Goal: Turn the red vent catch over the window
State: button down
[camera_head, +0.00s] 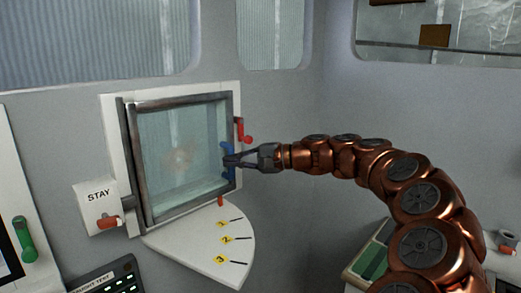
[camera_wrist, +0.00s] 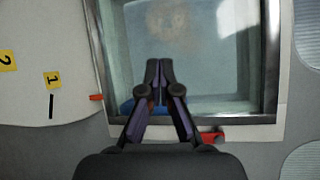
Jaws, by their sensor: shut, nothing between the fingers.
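The window (camera_head: 180,155) is a square pane in a dark frame, set in a white surround. A red catch (camera_head: 241,130) sits on the right side of the surround, near the upper corner. It also shows in the wrist view (camera_wrist: 211,136), right of my fingers. A blue handle (camera_head: 227,151) is on the frame's right side, partly hidden by my fingers; its blue edge shows in the wrist view (camera_wrist: 127,106). My gripper (camera_head: 228,161) is shut and empty at the blue handle, below the red catch. I cannot tell whether it touches the handle. Its closed fingertips (camera_wrist: 159,68) overlap the pane in the wrist view.
A small red peg (camera_head: 220,200) is below the window's lower right corner. A white quadrant plate (camera_head: 205,245) marked 1, 2, 3 lies beneath. A STAY box (camera_head: 97,200) with an orange-red lever is at left, near a green handle (camera_head: 25,240). The wall right of the window is clear.

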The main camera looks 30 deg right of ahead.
jog(key=d+f+m+t+h, duration=0.2)
jog(key=d+m+t+h, duration=0.2)
jog(key=d, duration=1.7)
jog(key=m+t+b, duration=0.1)
jog(key=m, duration=0.1)
jog(key=shift+s+d+m+t, duration=0.2)
jog(key=shift+m+t, duration=0.1)
jog(key=shift+t, duration=0.1)
jog(key=shift+w+a, duration=0.1)
jog(key=shift+w, duration=0.05)
jog(key=w+a+r+p, duration=0.2)
jog(key=w+a+p, duration=0.1)
jog(key=w+a, duration=0.4)
jog(key=shift+w+a, duration=0.2)
jog(key=shift+w, duration=0.5)
jog(key=shift+a, duration=0.15)
